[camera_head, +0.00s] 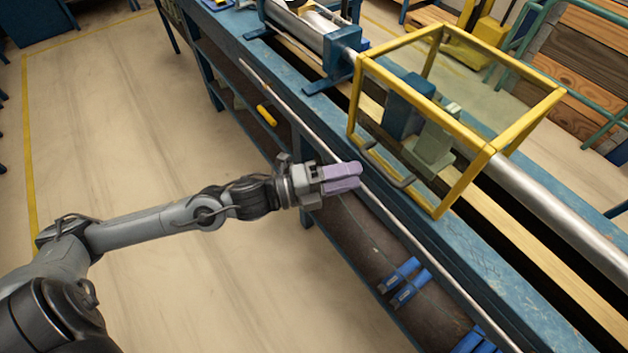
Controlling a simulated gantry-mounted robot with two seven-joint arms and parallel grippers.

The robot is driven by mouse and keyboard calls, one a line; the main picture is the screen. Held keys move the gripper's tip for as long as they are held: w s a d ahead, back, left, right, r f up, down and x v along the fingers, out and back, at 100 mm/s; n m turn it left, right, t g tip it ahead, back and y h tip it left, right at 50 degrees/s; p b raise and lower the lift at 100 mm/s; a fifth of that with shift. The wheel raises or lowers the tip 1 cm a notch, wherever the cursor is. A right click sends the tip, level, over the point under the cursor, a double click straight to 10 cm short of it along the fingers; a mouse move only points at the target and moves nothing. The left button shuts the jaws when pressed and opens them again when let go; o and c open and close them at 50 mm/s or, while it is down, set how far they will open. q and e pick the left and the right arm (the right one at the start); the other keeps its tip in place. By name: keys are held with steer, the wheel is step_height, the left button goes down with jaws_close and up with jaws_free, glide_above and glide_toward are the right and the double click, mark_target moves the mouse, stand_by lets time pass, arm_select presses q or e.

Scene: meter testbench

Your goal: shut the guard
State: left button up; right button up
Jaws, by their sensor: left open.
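The guard (492,150) is a yellow-framed box with clear panels on the blue bench (460,243). It stands around the pipe line at the right, with a blue and a grey-green block visible inside it. A dark grey bar handle (388,168) runs along the low front side of the guard. My left gripper (357,178) is open, with pale purple fingers pointing right. In the picture it sits just left of the handle, apart from it, over the bench's front edge. Nothing shows between its fingers. My right gripper is out of view.
A long thin rail (300,122) runs along the bench front. A silver cylinder unit (308,30) on blue supports stands at the back, and a thick silver pipe (550,210) leaves the guard at the right. Blue clamps (405,280) lie on the lower shelf. Floor at left is clear.

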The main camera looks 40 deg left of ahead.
arm_select(q)
steer(key=p+v, duration=0.1)
steer(key=v, duration=0.6)
steer(key=shift+p, duration=0.3)
stand_by(0.3)
